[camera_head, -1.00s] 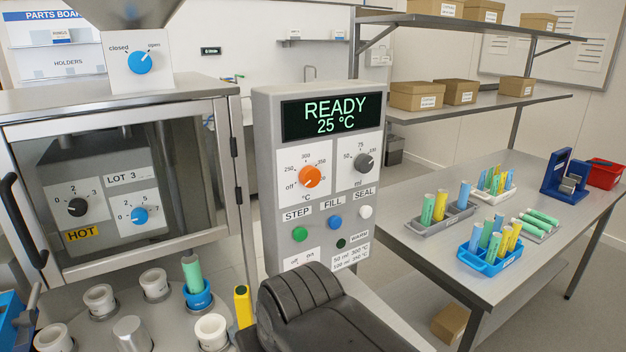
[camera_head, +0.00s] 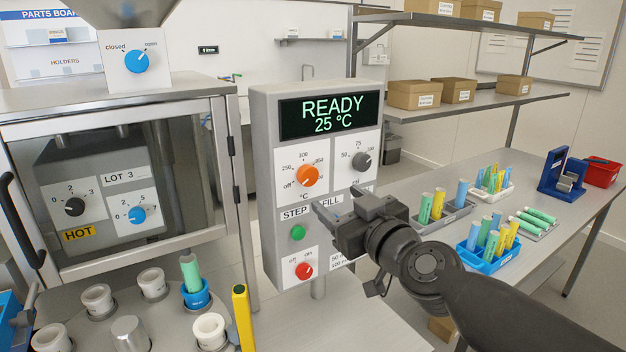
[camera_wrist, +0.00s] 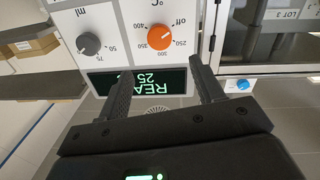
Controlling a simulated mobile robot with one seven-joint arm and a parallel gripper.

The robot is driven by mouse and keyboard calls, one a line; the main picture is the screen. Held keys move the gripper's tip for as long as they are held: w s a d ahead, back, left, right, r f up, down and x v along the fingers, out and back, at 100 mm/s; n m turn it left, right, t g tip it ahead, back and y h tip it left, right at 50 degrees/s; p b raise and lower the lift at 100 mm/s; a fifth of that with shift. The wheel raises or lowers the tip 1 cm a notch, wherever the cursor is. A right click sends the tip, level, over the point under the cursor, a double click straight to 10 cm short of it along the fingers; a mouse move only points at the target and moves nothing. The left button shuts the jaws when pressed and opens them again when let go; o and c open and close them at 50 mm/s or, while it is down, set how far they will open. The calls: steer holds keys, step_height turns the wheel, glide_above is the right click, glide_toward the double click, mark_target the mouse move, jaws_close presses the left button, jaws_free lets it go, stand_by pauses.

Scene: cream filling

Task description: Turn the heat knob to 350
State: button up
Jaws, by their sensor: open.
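The orange heat knob (camera_head: 307,176) is on the white °C dial of the grey control panel (camera_head: 262,190). In the head view its pale pointer mark is toward the lower left, at off; the 350 mark is on the dial's right side. The display (camera_head: 330,115) reads READY, 25 °C. My gripper (camera_head: 343,200) is open and empty, just below and right of the knob in the head view. In the upside-down wrist view the knob (camera_wrist: 162,40) lies beyond the gap between my fingertips (camera_wrist: 160,70), with no visible contact.
A grey ml knob (camera_head: 361,160) is close right of the heat knob. A green button (camera_head: 298,233) and a red knob (camera_head: 304,270) are below. My wrist hides other panel buttons. A steel-framed cabinet (camera_head: 225,160) stands left; a table with tube racks stands right.

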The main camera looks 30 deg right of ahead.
mark_target(310, 177)
steer(key=shift+w+d, duration=0.2)
steer(key=shift+w, duration=2.5)
steer(key=shift+w+d, duration=0.15)
steer(key=shift+w, duration=2.5)
steer(key=shift+c, duration=0.5)
steer(key=c, duration=0.9)
steer(key=shift+o, duration=0.2)
